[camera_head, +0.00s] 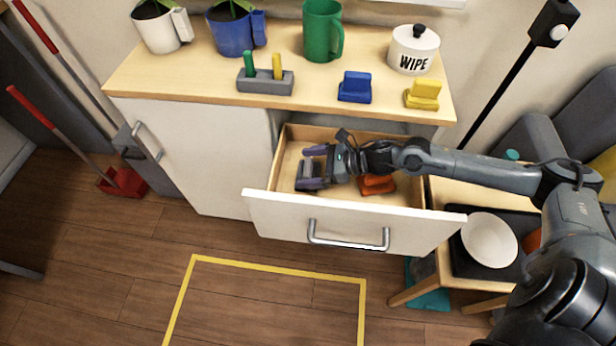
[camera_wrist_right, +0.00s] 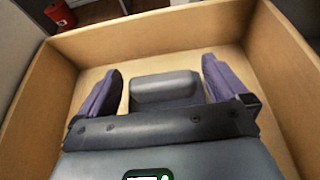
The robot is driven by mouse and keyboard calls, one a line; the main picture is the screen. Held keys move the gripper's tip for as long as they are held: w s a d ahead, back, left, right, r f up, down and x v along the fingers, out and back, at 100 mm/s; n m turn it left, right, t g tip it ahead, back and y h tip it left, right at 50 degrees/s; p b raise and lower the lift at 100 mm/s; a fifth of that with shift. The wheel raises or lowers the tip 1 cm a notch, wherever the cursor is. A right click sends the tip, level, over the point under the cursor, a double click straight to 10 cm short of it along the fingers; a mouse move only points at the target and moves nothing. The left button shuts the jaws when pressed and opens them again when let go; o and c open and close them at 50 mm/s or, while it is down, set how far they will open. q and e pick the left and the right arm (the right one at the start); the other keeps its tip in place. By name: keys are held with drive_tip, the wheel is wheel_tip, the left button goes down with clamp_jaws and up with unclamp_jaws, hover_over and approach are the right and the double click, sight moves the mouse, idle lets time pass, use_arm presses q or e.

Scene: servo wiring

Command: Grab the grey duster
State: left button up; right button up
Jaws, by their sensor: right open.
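The grey duster (camera_head: 307,170) lies in the left part of the open drawer. In the right wrist view the grey duster (camera_wrist_right: 166,88) shows as a rounded grey block. My right gripper (camera_head: 304,168) reaches into the drawer from the right with its purple fingers open. The wrist view shows the right gripper (camera_wrist_right: 162,66) with one finger on each side of the duster. A narrow gap shows at the left finger; I cannot tell whether the right finger touches. My left gripper is not in view.
The drawer (camera_head: 280,213) also holds an orange duster (camera_head: 377,185) under my right arm. On the countertop (camera_head: 200,75) stand a blue duster (camera_head: 355,87), a yellow duster (camera_head: 423,95), a grey holder (camera_head: 265,83), a green mug (camera_head: 321,32) and a WIPE jar (camera_head: 413,50). The drawer walls close in around the gripper.

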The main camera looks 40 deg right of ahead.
drive_tip(key=shift+b+x, duration=0.3)
drive_tip(key=shift+x, duration=0.9)
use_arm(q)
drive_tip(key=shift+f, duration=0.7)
use_arm(e)
drive_tip(key=c, duration=1)
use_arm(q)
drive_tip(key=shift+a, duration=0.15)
use_arm(e)
drive_tip(key=shift+o, duration=0.2)
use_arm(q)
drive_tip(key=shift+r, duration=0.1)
use_arm(e)
drive_tip(key=shift+r, duration=0.1)
